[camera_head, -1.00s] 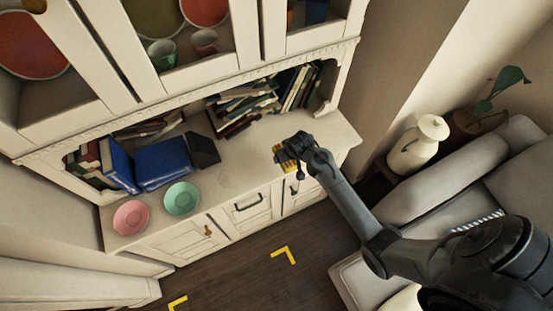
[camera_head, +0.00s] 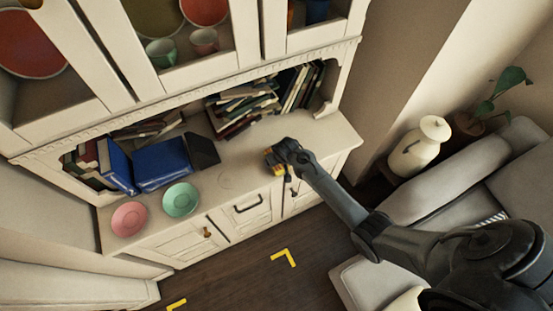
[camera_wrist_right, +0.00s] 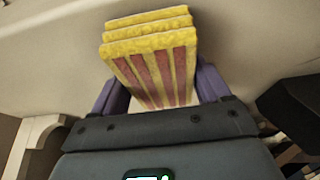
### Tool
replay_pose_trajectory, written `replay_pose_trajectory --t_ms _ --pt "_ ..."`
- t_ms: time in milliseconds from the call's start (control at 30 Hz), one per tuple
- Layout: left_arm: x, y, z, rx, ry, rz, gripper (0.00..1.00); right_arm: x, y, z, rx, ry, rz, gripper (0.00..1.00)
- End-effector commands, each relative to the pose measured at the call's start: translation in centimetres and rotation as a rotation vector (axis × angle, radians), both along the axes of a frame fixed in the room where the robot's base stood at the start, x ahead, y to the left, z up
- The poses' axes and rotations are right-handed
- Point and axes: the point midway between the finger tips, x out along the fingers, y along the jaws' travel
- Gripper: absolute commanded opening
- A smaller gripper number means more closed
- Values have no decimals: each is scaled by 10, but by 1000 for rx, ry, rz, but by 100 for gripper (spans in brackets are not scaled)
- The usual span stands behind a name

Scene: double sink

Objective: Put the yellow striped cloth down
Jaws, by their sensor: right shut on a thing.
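The yellow striped cloth (camera_wrist_right: 160,65) is a folded block with red stripes and yellow layered edges. My right gripper (camera_head: 274,160) is shut on it, at the front edge of the white cabinet's counter. In the right wrist view, the right gripper (camera_wrist_right: 160,100) has its purple fingers on both sides of the cloth. The cloth shows in the head view (camera_head: 271,165) as a small yellow and red patch, mostly hidden by the gripper. I cannot tell whether it touches the counter. My left gripper is not in view.
The counter (camera_head: 235,178) is bare around its middle. A pink plate (camera_head: 129,219) and a green plate (camera_head: 181,200) lie at its left. Blue books (camera_head: 161,164) and a leaning pile of books (camera_head: 243,105) stand at the back. A sofa (camera_head: 460,180) is at the right.

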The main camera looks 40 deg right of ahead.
Motion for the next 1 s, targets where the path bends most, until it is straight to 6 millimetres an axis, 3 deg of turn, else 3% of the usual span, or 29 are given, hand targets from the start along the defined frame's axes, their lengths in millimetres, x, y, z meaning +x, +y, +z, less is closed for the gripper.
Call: replay_pose_trajectory --t_ms 267,300,433,767,1000 --pt "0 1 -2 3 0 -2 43 0 0 -4 1 0 0 48" --pt "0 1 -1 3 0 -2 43 0 0 -3 1 -1 0 82" --pt "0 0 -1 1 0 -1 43 0 0 -3 0 0 0 100" --pt "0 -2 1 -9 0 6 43 0 0 1 -1 0 0 100" --pt "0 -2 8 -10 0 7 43 -10 3 26 1 -1 0 100"
